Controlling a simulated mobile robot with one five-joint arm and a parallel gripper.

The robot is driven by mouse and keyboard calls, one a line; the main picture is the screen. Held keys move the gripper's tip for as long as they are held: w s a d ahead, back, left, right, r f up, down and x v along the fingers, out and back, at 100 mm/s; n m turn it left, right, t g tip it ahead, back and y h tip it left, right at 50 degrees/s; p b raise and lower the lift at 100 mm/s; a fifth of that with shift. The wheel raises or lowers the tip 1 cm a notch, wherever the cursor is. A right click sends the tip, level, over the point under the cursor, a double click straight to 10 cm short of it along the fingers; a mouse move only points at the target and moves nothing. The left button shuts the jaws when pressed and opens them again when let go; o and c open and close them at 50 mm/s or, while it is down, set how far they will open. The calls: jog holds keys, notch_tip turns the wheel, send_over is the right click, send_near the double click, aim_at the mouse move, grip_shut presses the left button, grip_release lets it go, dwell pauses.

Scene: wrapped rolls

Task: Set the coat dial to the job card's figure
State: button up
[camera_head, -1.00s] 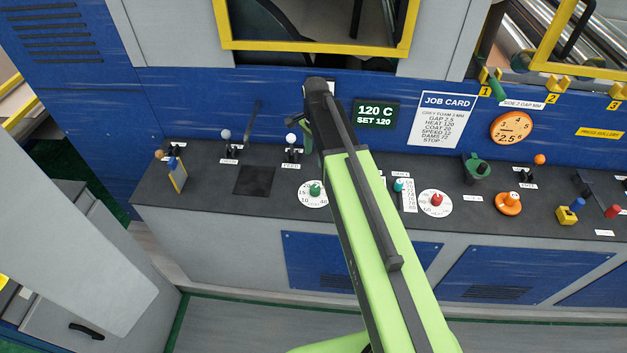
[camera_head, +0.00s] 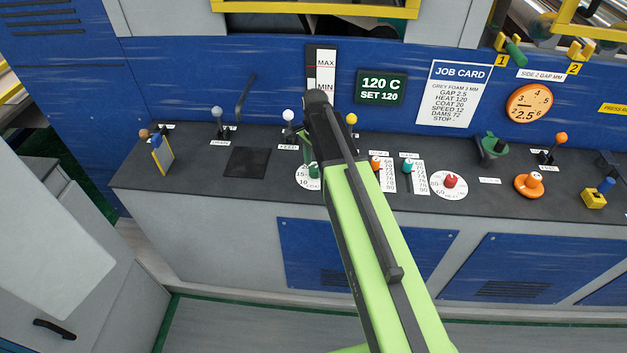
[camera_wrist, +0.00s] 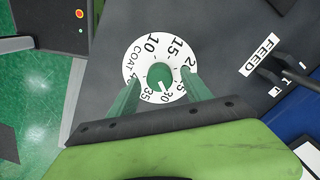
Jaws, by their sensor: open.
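The coat dial (camera_head: 302,182) is a white disc with a green knob (camera_head: 313,172) on the console, partly hidden by my arm in the head view. In the wrist view the dial (camera_wrist: 134,70) shows its COAT label and figures. The white mark on its green knob (camera_wrist: 158,72) points toward the 30. My gripper (camera_wrist: 160,80) is open, its two green fingers reaching over the dial on either side of the knob. I cannot tell whether they touch it. The job card (camera_head: 454,92) on the blue wall reads COAT 20.
A feed lever (camera_head: 289,118) stands behind the dial. Orange (camera_head: 376,165) and teal (camera_head: 408,168) sliders and a red-knobbed dial (camera_head: 449,183) lie to the right. A dark square plate (camera_head: 247,162) is on the left. A green display (camera_head: 381,88) reads 120 C.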

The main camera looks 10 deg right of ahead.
notch_tip(320, 180, down, 2)
jog(key=shift+b, duration=0.4)
jog(key=shift+r, duration=0.1)
jog(key=shift+c, duration=0.3)
grip_shut()
